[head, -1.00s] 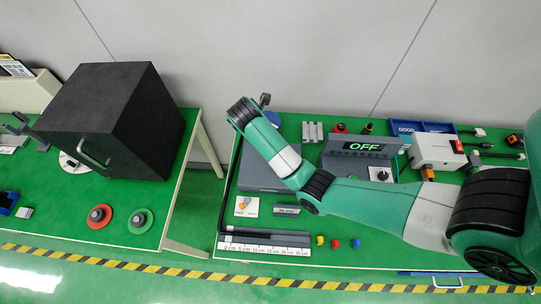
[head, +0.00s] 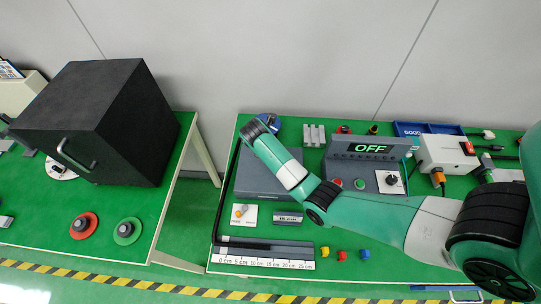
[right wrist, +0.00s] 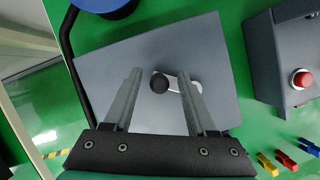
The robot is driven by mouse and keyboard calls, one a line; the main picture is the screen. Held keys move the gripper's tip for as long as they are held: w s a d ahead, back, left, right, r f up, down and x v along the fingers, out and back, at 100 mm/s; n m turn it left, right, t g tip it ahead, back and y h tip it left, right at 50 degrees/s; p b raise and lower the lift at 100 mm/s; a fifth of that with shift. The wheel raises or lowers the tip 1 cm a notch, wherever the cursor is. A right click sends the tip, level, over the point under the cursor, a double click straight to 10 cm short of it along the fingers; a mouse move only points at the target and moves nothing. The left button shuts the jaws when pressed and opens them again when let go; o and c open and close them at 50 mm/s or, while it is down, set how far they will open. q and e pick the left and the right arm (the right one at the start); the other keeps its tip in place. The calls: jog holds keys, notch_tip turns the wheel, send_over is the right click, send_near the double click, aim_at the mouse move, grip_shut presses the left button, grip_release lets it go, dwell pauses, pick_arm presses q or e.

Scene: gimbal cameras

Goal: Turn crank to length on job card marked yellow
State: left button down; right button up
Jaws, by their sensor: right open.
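My right arm reaches in from the right of the head view, over a grey box (head: 262,180); its gripper is hidden there. In the right wrist view my right gripper (right wrist: 159,74) is open, with its fingers either side of a dark crank knob (right wrist: 159,84). The knob sits on a light crank arm (right wrist: 182,83) on top of the grey box (right wrist: 110,65). I cannot tell whether the fingers touch it. A white card (head: 243,214) with an orange-yellow spot lies before the box. A black cable (head: 222,195) runs down to the ruler (head: 262,263). My left gripper is not in view.
Small red (head: 325,252), yellow (head: 339,254) and blue (head: 356,243) pieces lie right of the ruler. A grey console (head: 365,165) reading OFF stands to the right of the box. A large black box (head: 95,120) stands on the left table, across a gap.

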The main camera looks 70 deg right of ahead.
jog(key=shift+f, duration=0.1)
grip_shut()
jog(key=shift+d, duration=0.1)
jog(key=shift+d+m+p, duration=0.15)
jog(key=shift+m+p, duration=0.2)
jog(key=shift+m, duration=0.05)
jog(key=shift+d+m, duration=0.15)
jog(key=shift+m, duration=0.15)
grip_release()
jog(key=shift+s, duration=0.1)
